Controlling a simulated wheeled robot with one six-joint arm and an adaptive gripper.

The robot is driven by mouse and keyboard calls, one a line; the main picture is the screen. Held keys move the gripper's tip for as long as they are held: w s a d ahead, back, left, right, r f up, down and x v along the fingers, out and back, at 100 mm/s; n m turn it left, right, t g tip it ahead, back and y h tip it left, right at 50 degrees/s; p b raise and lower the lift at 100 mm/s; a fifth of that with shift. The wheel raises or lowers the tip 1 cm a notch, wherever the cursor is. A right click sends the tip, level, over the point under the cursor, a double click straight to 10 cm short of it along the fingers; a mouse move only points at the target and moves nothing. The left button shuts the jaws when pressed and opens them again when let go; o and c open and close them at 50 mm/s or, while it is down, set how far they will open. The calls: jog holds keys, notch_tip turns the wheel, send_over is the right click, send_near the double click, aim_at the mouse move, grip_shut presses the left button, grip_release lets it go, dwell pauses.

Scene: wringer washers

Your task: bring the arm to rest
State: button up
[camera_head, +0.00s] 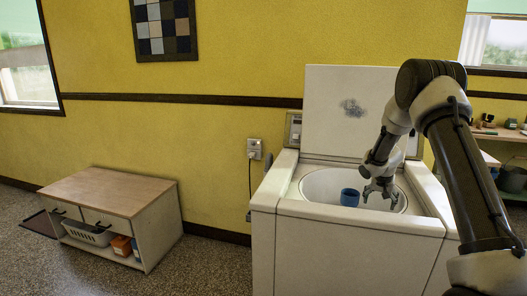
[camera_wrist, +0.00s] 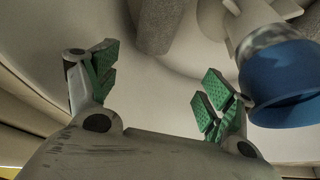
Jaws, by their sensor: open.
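My gripper (camera_head: 380,197) hangs over the open tub of the white washer (camera_head: 345,259), its fingers at the tub's mouth. In the wrist view my gripper (camera_wrist: 155,85) is open, with green pads apart and nothing between them. A blue cup (camera_head: 349,197) is in the tub just left of my gripper. It also shows in the wrist view as a blue cup (camera_wrist: 285,82) at the right edge, beside the right finger and outside the jaws. I cannot tell whether the finger touches it. My arm comes in from the right.
The washer's raised lid (camera_head: 340,105) stands behind the tub. A low wooden-topped cabinet (camera_head: 108,190) with a white basket (camera_head: 88,233) and orange box (camera_head: 121,245) is at left. A shelf (camera_head: 500,134) with small items is at far right. Floor between cabinet and washer is clear.

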jog(key=s+a+r+n, duration=0.1)
jog(key=s+a+r, duration=0.1)
jog(key=s+r, duration=0.9)
jog(key=s+a+r+n, duration=0.15)
jog(key=s+r, duration=0.55)
jog(key=r, duration=0.7)
jog(key=s+a+r+n, duration=0.1)
jog(key=s+a, duration=0.1)
jog(key=s, duration=0.8)
jog(key=s+a+r+n+y, duration=0.1)
jog(key=s+a+r, duration=0.1)
jog(key=s, duration=0.8)
jog(key=s+a+r+n+y, duration=0.1)
jog(key=s+a, duration=0.2)
jog(key=s, duration=0.7)
jog(key=shift+a+r, duration=0.2)
jog(key=shift+a, duration=0.1)
jog(key=shift+n, duration=0.25)
